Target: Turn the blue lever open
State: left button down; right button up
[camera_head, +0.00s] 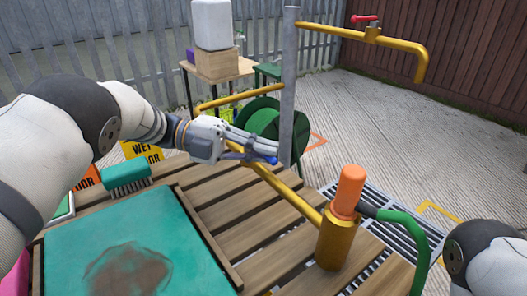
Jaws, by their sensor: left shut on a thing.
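The blue lever (267,158) sits on the yellow pipe (277,186) beside the grey metal post (288,90). Part of the lever shows just under and past my left fingers; the rest is hidden behind them. My left gripper (262,147) reaches in from the left and is shut on the blue lever. My right arm shows at the lower right edge, but its gripper is out of view.
A red-handled valve (372,30) sits on the upper yellow pipe. A green hose reel (268,124) stands behind my left gripper. An orange nozzle (348,192) stands in a brass fitting on the slatted wooden table (225,214). A brush (125,175) and teal mat lie left.

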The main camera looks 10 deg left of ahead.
pick_arm(q)
jog(key=shift+s+f, duration=0.1)
jog(key=c, duration=1.7)
grip_release()
jog(key=shift+a, duration=0.1)
jog(key=a, duration=0.4)
jog(key=a+r, duration=0.1)
jog(key=a, duration=0.7)
jog(key=shift+w+r, duration=0.4)
jog(key=shift+d, duration=0.1)
